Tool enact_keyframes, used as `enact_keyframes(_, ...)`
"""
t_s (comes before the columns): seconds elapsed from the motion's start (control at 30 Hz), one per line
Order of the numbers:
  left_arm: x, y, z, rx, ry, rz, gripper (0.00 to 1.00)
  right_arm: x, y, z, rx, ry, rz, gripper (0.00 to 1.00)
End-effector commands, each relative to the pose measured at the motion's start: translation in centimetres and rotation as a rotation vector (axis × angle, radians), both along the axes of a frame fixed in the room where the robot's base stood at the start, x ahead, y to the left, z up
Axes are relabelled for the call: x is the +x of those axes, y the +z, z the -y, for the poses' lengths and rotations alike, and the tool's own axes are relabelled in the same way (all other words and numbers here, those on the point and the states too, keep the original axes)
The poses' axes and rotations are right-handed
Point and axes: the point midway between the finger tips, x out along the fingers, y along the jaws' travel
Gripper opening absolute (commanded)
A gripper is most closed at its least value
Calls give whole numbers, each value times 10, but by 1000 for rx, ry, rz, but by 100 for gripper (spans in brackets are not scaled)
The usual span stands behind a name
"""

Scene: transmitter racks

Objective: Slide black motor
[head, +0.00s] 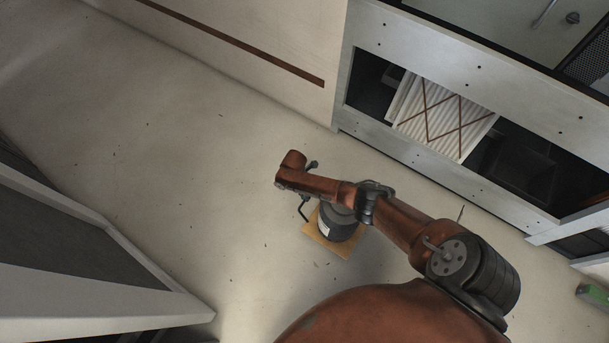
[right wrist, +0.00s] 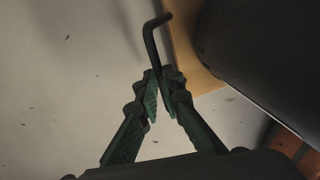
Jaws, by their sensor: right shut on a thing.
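The black motor (head: 338,224) stands on a small wooden board (head: 322,243) on the floor in the head view, partly hidden under my right arm. In the right wrist view the motor is a large dark body (right wrist: 275,45) at the upper right, with the board's edge (right wrist: 190,55) beside it. A thin bent black rod (right wrist: 152,45) rises from between the green fingers of my right gripper (right wrist: 160,95). The fingers are shut on this rod, left of the motor. In the head view my right gripper (head: 305,198) is small and mostly hidden. My left gripper is not in view.
A pale rack (head: 390,137) with an open bay and a ribbed white part (head: 445,115) stands at the upper right. A grey cabinet (head: 120,265) stands at the lower left. The floor (head: 190,150) left of the motor is clear. A green object (head: 592,294) lies at the right edge.

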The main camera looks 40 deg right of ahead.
Motion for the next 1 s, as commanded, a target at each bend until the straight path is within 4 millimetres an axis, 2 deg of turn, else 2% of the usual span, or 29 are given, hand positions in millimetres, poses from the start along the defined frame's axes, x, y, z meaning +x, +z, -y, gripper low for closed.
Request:
enact_keyframes(0.03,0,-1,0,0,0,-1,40,-4,-3,6,-10,-2,-6,0)
enact_keyframes(0.23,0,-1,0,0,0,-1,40,-2,-3,4,-12,2,-6,0)
enact_keyframes(0.27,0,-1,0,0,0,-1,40,-2,-3,4,-13,3,-5,7)
enact_keyframes(0.53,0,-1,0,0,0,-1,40,0,-2,1,-9,5,-3,26)
enact_keyframes(0.83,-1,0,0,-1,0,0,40,1,0,1,-7,3,-2,26)
enact_keyframes(1.0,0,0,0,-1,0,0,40,4,14,0,-4,5,1,26)
